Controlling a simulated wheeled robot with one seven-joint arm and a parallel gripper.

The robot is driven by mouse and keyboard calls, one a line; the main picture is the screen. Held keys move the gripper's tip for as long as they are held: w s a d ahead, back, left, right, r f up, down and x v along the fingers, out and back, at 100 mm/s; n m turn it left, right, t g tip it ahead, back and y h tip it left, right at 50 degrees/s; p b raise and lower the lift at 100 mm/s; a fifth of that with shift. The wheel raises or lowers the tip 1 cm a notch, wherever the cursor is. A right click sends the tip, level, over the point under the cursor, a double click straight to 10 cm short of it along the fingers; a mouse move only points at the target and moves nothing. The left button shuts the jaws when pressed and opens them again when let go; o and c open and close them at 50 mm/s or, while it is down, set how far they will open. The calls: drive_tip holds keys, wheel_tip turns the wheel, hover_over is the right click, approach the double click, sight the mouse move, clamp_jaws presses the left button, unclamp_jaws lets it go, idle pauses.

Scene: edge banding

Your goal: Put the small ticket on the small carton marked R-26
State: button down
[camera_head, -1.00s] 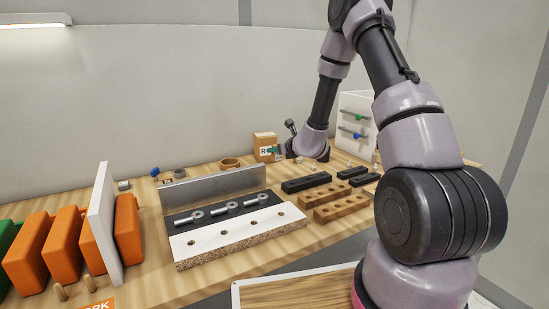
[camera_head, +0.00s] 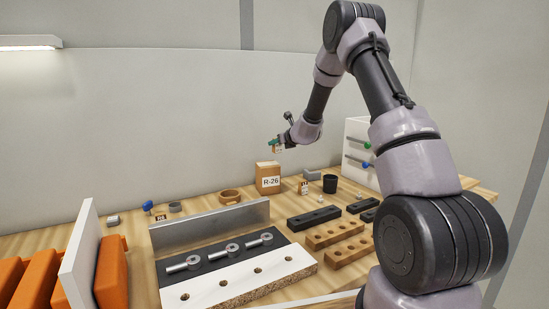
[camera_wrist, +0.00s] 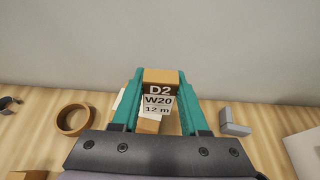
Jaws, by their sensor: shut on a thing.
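The small carton marked R-26 (camera_head: 268,178) is a brown box standing upright at the back of the bench, its white label facing the head camera. My gripper (camera_head: 277,145) is above the carton and apart from it, with green fingers. In the wrist view my gripper (camera_wrist: 158,108) is shut on a small ticket (camera_wrist: 158,101) with a brown band reading D2 and white lines reading W20 and 12 m. Brown surface shows under the ticket; I cannot tell whether it is the carton.
A brown ring (camera_head: 230,196) lies left of the carton, and it also shows in the wrist view (camera_wrist: 61,121). A black cup (camera_head: 330,184) and a small labelled piece (camera_head: 304,187) stand to its right. A metal angle (camera_head: 208,225) and drilled blocks (camera_head: 335,233) fill the front.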

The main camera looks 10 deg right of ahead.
drive_tip(key=shift+f, duration=2.6)
drive_tip(key=shift+f, duration=0.1)
drive_tip(key=shift+c, duration=2.1)
unclamp_jaws()
